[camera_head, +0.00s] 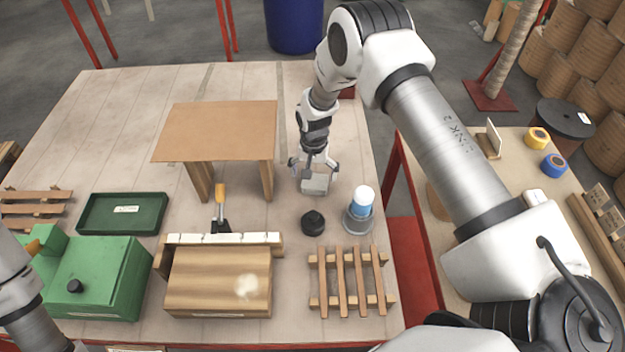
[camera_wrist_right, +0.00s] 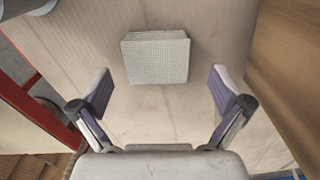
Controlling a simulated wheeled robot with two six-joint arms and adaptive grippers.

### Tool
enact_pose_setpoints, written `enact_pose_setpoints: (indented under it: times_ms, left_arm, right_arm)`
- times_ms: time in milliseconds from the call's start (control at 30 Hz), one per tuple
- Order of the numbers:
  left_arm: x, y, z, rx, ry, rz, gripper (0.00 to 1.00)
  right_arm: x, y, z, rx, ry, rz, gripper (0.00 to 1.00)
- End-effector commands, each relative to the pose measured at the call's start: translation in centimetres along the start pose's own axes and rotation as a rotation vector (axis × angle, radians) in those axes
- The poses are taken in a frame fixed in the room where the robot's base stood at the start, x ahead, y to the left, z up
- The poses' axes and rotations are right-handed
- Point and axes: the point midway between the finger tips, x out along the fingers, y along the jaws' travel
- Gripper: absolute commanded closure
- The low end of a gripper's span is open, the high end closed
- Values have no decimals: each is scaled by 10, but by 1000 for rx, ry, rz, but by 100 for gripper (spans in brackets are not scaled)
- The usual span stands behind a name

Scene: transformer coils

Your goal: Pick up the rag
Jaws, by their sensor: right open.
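The rag (camera_head: 314,184) is a small, light grey folded block with a woven texture. It lies on the wooden table in the head view, just at my right gripper (camera_head: 314,170). In the right wrist view the rag (camera_wrist_right: 156,58) lies ahead of the fingertips, roughly centred between them. My right gripper (camera_wrist_right: 157,85) is open and empty, with a finger on each side and a gap to the rag. Part of my left arm shows at the lower left of the head view, but its gripper is out of frame.
A brown raised stand (camera_head: 218,130) is left of the right gripper. A black knob-like item (camera_head: 313,222) and a blue-white bottle (camera_head: 362,201) are close in front. A slatted wooden rack (camera_head: 350,280), a wooden box (camera_head: 218,280) and a green tray (camera_head: 122,213) stand nearer me.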

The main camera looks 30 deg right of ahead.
Motion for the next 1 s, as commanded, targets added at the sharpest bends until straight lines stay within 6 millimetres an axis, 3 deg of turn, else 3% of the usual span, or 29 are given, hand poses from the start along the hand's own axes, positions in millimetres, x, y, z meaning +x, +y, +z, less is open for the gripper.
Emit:
enact_pose_setpoints:
  times_ms: [33, 167, 367, 500, 867, 1000]
  left_arm:
    - [-11, 0, 0, 1, 1, 0, 60]
    - [-12, 0, 0, 1, 1, 0, 60]
    - [-10, 0, 0, 1, 0, 0, 60]
    - [-10, 0, 0, 1, 0, 0, 60]
    - [-10, 0, 0, 1, 0, 0, 60]
    - [-6, 0, 0, 1, 0, 0, 60]
  right_arm:
    - [6, 1, 1, -1, -3, 3, 0]
    - [25, 0, 0, 0, -1, 0, 0]
    - [28, 0, 0, 0, 0, -1, 0]
    - [28, 0, 0, 0, 0, 0, 45]
    - [28, 0, 1, -1, -1, 0, 46]
    - [20, 0, 0, -1, 0, -1, 46]
